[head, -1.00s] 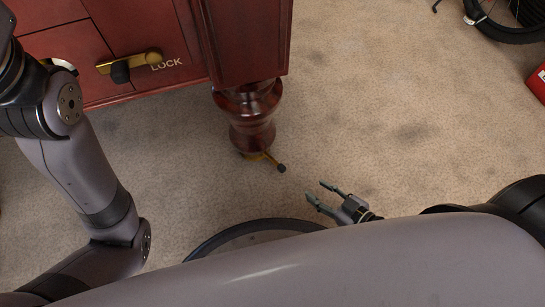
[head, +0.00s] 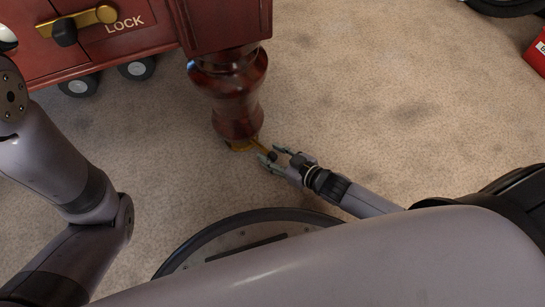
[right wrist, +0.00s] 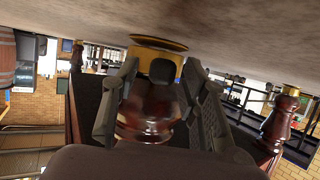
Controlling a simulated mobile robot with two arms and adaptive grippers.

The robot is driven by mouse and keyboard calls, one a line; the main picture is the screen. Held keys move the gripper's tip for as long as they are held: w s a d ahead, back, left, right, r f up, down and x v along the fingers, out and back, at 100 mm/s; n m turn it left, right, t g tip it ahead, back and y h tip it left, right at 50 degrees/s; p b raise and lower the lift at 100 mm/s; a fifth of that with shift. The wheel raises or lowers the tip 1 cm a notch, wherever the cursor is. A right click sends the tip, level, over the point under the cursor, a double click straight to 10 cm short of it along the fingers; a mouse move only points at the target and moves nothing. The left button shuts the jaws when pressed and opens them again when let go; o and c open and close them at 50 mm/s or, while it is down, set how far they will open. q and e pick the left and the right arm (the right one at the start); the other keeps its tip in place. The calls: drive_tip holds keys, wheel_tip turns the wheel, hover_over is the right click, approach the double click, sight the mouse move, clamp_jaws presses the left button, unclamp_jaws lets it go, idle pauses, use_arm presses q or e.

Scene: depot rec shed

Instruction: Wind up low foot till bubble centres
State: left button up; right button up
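A dark red turned wooden leg (head: 231,95) stands on the carpet, with a brass foot (head: 241,146) at its base. A short brass crank arm sticks out from the foot to the right and ends in a black knob (head: 271,157). My right gripper (head: 269,153) is low by the floor with its fingers around the knob. In the right wrist view the black knob (right wrist: 161,70) sits between the spread fingers, with gaps on both sides, in front of the brass foot (right wrist: 158,48). My left gripper is out of view. No bubble level shows.
A red cabinet body with a brass lever (head: 88,22) marked LOCK is above left, with black castors (head: 137,68) below it. A red box (head: 538,52) and part of a tyre (head: 503,6) are at the far right.

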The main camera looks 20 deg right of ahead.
drive_tip(key=shift+w+a, duration=0.1)
drive_tip(key=shift+w, duration=0.1)
drive_tip(key=shift+c, duration=0.6)
clamp_jaws()
